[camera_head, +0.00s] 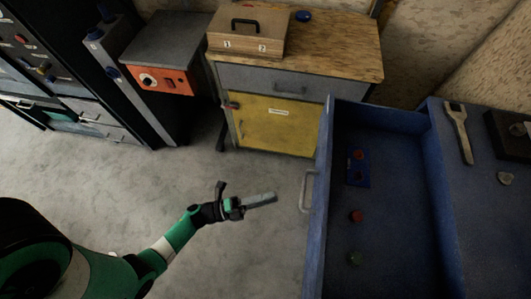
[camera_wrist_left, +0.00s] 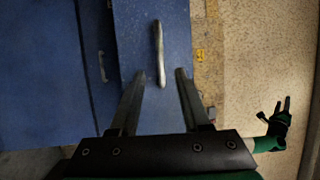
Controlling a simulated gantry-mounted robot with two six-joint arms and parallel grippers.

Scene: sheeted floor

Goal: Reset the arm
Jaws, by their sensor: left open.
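My left arm, green with a white band, reaches in from the lower left of the head view. Its gripper (camera_head: 268,199) is over the open floor, left of the blue drawer's grey handle (camera_head: 306,190). In the left wrist view the two dark fingers (camera_wrist_left: 157,78) are apart with nothing held between them. The drawer handle (camera_wrist_left: 159,52) shows beyond and between the fingertips; contact is not visible. A small green arm end with a dark gripper (camera_wrist_left: 281,112) is at the right of the wrist view, apparently my right one; its jaws are too small to judge.
The blue drawer (camera_head: 318,200) stands pulled out, with a blue piece (camera_head: 357,170) and a red knob (camera_head: 356,216) inside. A wrench (camera_head: 459,132) lies on the blue top. A yellow cabinet (camera_head: 275,127) carries a wooden box (camera_head: 247,30). The grey floor (camera_head: 170,185) is clear.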

